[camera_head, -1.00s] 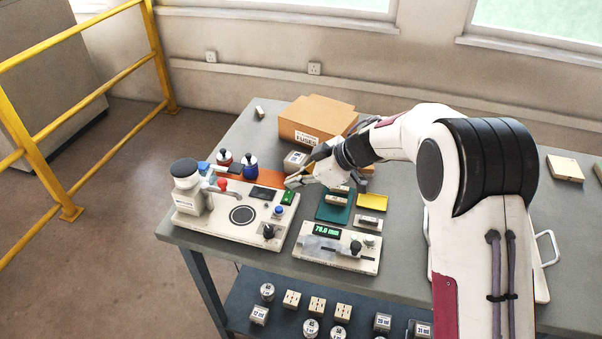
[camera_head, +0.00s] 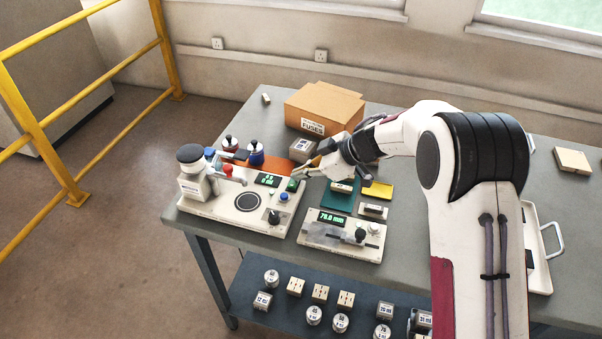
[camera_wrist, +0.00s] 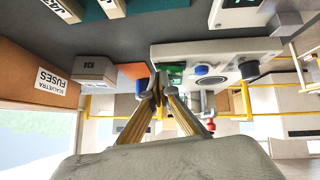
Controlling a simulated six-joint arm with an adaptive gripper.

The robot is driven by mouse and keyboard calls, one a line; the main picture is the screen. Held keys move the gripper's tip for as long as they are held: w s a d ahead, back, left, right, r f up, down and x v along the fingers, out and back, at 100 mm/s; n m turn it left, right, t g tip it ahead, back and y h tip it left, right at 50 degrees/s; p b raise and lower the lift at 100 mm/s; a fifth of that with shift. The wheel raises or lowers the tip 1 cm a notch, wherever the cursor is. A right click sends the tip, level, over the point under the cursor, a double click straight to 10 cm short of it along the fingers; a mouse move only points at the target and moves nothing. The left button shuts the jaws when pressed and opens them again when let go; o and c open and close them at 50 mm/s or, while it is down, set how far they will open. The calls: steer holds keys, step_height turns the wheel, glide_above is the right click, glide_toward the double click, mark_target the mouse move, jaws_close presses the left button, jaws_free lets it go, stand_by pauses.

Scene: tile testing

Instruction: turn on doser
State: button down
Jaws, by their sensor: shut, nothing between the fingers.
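The doser (camera_head: 225,212) is a cream-coloured flat unit at the left of the table. It carries a white dispenser with a dark cap, a red-knobbed spout, a round black-ringed plate, a blue button and a dark knob. Its small display (camera_head: 267,180) is lit with green digits. A green rocker switch (camera_head: 292,184) sits beside the display; it also shows in the wrist view (camera_wrist: 175,72). My gripper (camera_head: 300,173) is shut and empty, its fingertips right by the green switch. In the wrist view my fingertips (camera_wrist: 158,88) overlap the switch's edge; I cannot tell whether they touch it.
A second unit (camera_head: 325,239) with a lit green readout stands right of the doser. Red and blue bottles (camera_head: 256,153) and an orange mat stand behind the doser. A cardboard fuses box (camera_head: 322,107) is at the back. Teal and yellow pads (camera_head: 377,190) lie under my arm.

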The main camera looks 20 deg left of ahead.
steer(key=shift+w+d+f, duration=0.1)
steer(key=shift+d+f, duration=0.1)
steer(key=shift+f, duration=0.4)
steer(key=shift+s+f, duration=0.1)
steer(key=shift+s, duration=0.6)
steer(key=shift+s+r, duration=0.2)
steer(key=shift+s, duration=0.05)
steer(key=shift+a, duration=0.15)
steer(key=shift+r, duration=0.15)
steer(key=r, duration=0.1)
steer(key=w+r, duration=0.1)
steer(key=r, duration=0.2)
steer(key=shift+w+d+r, duration=0.15)
steer(key=shift+d+r, duration=0.1)
steer(key=shift+r, duration=0.1)
steer(key=w+v, duration=0.2)
steer(key=v, duration=0.7)
steer(key=shift+d+r, duration=0.2)
steer(key=shift+r, duration=0.05)
